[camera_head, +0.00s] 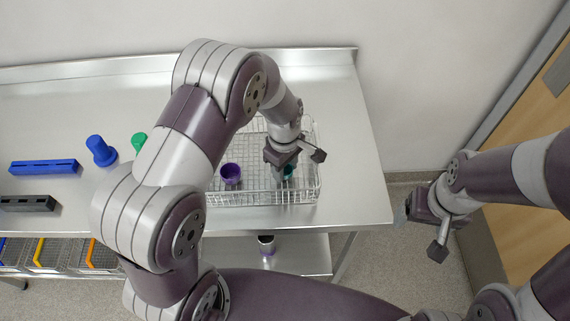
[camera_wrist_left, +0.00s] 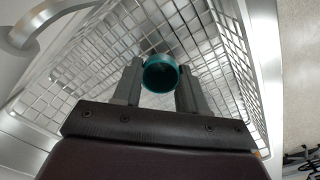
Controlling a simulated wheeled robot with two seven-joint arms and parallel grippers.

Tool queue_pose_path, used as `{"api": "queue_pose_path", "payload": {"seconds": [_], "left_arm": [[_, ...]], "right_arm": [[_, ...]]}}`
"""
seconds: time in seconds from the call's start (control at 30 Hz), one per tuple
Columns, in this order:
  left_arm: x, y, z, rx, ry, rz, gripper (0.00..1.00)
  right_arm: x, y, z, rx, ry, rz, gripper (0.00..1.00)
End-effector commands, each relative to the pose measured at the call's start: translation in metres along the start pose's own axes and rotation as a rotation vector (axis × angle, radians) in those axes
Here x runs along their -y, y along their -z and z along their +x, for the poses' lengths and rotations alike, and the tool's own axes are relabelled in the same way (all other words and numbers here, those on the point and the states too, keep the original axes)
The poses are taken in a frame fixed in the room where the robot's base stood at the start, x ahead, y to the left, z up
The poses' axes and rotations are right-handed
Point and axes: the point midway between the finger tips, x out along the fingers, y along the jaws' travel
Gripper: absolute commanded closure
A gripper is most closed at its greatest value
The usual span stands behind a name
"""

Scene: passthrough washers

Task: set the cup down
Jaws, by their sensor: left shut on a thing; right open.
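A teal cup (camera_wrist_left: 160,75) is between the two fingers of my left gripper (camera_wrist_left: 158,88), which is shut on it. In the head view the teal cup (camera_head: 288,172) shows only in part below my left gripper (camera_head: 284,166), inside the wire basket (camera_head: 262,198) on the steel table. The basket's mesh also shows around the cup in the left wrist view (camera_wrist_left: 85,70). Whether the cup touches the basket floor cannot be told. My right gripper (camera_head: 421,225) is open and empty, off the table's right side.
A purple cup (camera_head: 231,174) stands in the basket, left of the teal cup. A blue piece (camera_head: 100,151), a green piece (camera_head: 139,141), a blue bar (camera_head: 44,167) and a dark bar (camera_head: 28,203) are on the table (camera_head: 350,190) at left. The table's right end is clear.

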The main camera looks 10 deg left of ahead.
Motion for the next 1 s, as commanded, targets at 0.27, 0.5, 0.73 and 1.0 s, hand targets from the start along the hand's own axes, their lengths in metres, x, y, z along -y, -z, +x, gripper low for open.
{"api": "queue_pose_path", "payload": {"seconds": [0.27, 0.5, 0.73, 1.0], "left_arm": [[0.0, 0.0, 0.003, 0.0, -0.001, 0.0, 0.87], [0.0, 0.0, 0.006, -0.001, -0.002, 0.0, 0.33], [0.0, 0.0, 0.005, 0.0, -0.001, 0.0, 0.33], [-0.001, 0.0, -0.043, -0.002, -0.007, 0.0, 0.33]], "right_arm": [[0.0, 0.0, 0.0, 0.0, 0.0, 0.0, 0.19], [0.0, 0.0, 0.001, 0.0, 0.0, 0.0, 0.19], [0.0, 0.0, 0.001, 0.0, 0.0, 0.0, 0.19], [0.0, -0.001, 0.007, 0.0, 0.0, 0.0, 0.19]]}}
